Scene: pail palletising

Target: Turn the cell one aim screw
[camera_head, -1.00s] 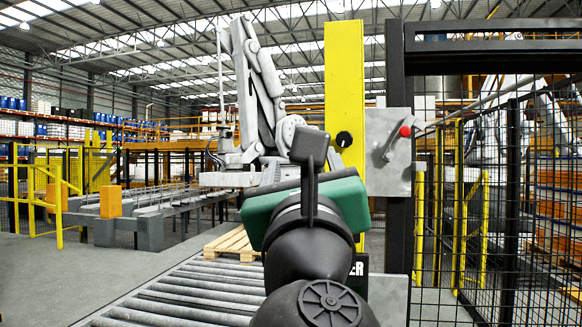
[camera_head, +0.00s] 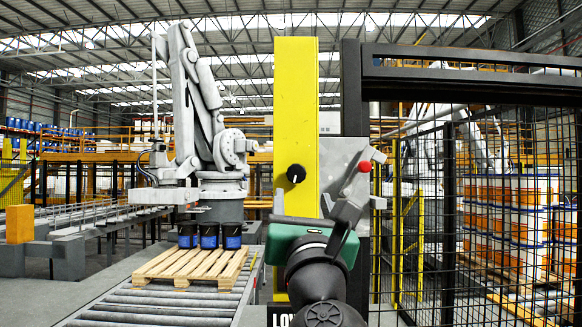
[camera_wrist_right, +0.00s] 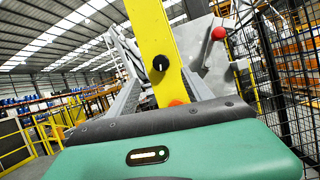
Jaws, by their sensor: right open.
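A round black knob (camera_head: 296,173) with a pale mark sits on the face of a yellow post (camera_head: 295,100); it may be the aim screw. It also shows in the wrist view (camera_wrist_right: 161,63). My left gripper is not in view.
A wooden pallet (camera_head: 160,269) with dark blue pails (camera_head: 209,236) stands on a roller conveyor (camera_head: 150,308). A grey robot arm (camera_head: 200,100) stands behind. Black mesh fencing (camera_head: 480,220) closes off the right. An orange spot (camera_wrist_right: 178,102) shows low on the post.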

